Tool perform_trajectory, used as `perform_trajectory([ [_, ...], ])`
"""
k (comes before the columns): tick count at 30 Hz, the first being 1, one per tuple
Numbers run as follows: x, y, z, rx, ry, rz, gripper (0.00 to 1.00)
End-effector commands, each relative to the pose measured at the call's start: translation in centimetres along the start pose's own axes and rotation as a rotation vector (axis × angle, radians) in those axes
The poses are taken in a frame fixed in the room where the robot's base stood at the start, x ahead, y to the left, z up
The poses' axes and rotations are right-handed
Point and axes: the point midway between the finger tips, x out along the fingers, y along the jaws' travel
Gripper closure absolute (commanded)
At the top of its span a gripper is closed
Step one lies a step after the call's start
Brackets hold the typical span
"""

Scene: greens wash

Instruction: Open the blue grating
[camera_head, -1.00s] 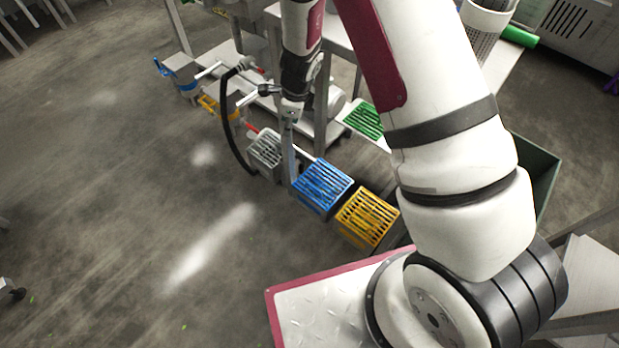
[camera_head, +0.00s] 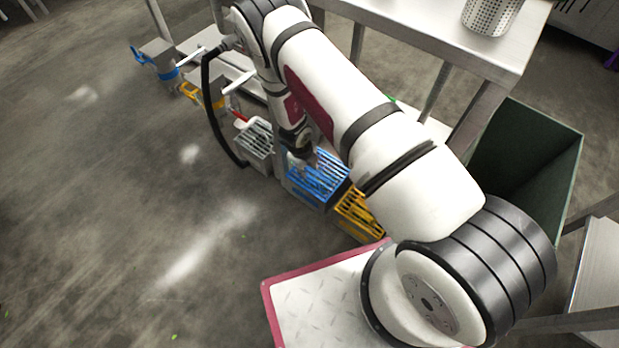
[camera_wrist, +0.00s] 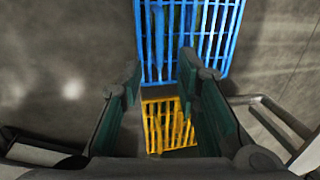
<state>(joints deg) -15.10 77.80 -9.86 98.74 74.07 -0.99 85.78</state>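The blue grating (camera_head: 318,180) sits at the top of a small box in the row of boxes, between a grey one and a yellow one. It fills the top centre of the wrist view (camera_wrist: 205,45), with something green behind its bars. My gripper (camera_head: 303,158) is at the blue grating's far edge in the head view; its fingertips are hard to make out there. In the wrist view my gripper (camera_wrist: 160,80) is open, with its fingers apart and nothing clearly held. I cannot tell whether a finger touches the grating or whether the grating is slightly tilted.
A yellow grating (camera_head: 358,212) lies next to the blue one, also between my fingers in the wrist view (camera_wrist: 168,127). A grey grating (camera_head: 256,140) stands on the left. A steel table (camera_head: 440,40) and green bin (camera_head: 560,150) are to the right. The floor on the left is clear.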

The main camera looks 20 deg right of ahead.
Motion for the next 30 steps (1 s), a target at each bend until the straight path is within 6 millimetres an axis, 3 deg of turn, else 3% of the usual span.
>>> perform_trajectory([
  [1, 1.4, 0.1, 0.0, 0.0, 0.001, 0.001, 0.7],
  [6, 4.5, 0.1, 0.0, -0.001, 0.001, 0.001, 0.7],
  [12, 7.0, 0.0, 0.0, -0.001, 0.0, -0.001, 0.7],
  [25, 7.8, 0.0, 0.0, -0.001, -0.001, 0.0, 0.7],
  [26, 7.8, 0.0, 0.0, -0.001, -0.001, 0.0, 0.72],
  [30, 7.8, 0.0, 0.0, -0.001, -0.001, 0.0, 1.0],
])
